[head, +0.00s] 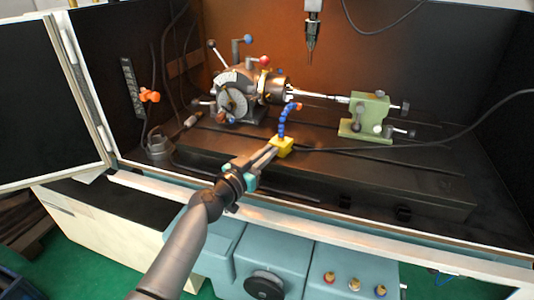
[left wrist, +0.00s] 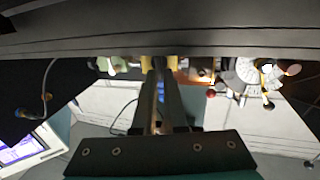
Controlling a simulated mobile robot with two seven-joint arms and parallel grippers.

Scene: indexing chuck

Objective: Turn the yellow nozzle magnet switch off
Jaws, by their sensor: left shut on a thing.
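The yellow nozzle magnet base (head: 284,147) sits on the dark machine table. A blue segmented hose (head: 282,122) rises from it to an orange tip beside the chuck. My left gripper (head: 274,151) reaches in from the front, its fingertips at the near left side of the yellow base. Its two fingers are close together and shut on the yellow magnet's switch, which they hide. In the left wrist view, the fingers (left wrist: 160,82) point up at a yellow patch (left wrist: 174,64). The switch's position cannot be made out. My right gripper is not in view.
The indexing chuck (head: 237,98) stands behind and left of the hose, holding a shaft toward the green tailstock (head: 366,115) at right. A tool spindle (head: 311,35) hangs above. The enclosure's front sill (head: 330,226) runs below my arm. A black cable crosses the table.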

